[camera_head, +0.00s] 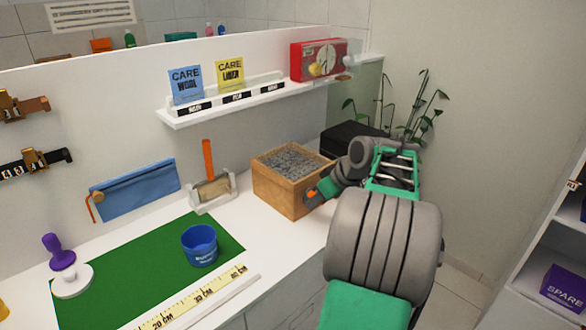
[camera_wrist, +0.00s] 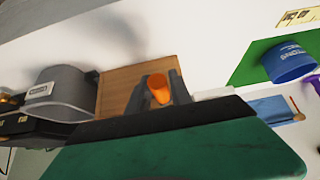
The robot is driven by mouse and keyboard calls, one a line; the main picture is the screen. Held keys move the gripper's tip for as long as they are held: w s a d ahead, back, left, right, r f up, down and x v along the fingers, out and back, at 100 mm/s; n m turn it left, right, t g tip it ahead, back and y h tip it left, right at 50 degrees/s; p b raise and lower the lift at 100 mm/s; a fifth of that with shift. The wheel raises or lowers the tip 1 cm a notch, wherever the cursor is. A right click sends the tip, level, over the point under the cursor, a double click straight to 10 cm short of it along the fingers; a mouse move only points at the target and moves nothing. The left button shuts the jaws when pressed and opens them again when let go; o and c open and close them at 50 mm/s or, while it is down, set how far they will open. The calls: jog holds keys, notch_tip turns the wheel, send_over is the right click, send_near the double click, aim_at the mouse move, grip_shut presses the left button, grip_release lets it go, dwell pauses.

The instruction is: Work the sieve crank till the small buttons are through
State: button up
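The sieve appears to be the wooden box (camera_head: 277,194) filled with a heap of small grey pieces, on the white counter. The pieces are too small to tell apart. An orange crank knob (camera_head: 311,193) shows at its right side. In the wrist view the knob (camera_wrist: 158,88) sits between the two dark fingers of my gripper (camera_wrist: 160,92), which appear to touch it on both sides. The box's wooden side (camera_wrist: 125,80) is just behind. The crank's arm is hidden. A blue cup (camera_head: 199,246) with lettering stands on the green mat (camera_head: 130,270).
A yellow ruler (camera_head: 200,298) lies along the mat's front. A holder (camera_head: 213,195) with an orange upright handle stands left of the box. A black box (camera_head: 350,140) and a plant (camera_head: 405,110) are behind my arm. A shelf (camera_head: 225,100) hangs above.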

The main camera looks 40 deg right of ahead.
jog(key=shift+a, duration=0.55)
jog(key=shift+s, duration=0.1)
jog(key=shift+d, duration=0.1)
jog(key=shift+d+r+p, duration=0.2)
jog(key=shift+d+p, duration=0.35)
jog(key=shift+d, duration=0.05)
jog(key=shift+o, duration=1.2)
jog(key=shift+d+p, duration=0.35)
jog(key=shift+d, duration=0.4)
jog(key=shift+d+f, duration=0.15)
jog(key=shift+c, duration=1.2)
jog(key=o, duration=0.4)
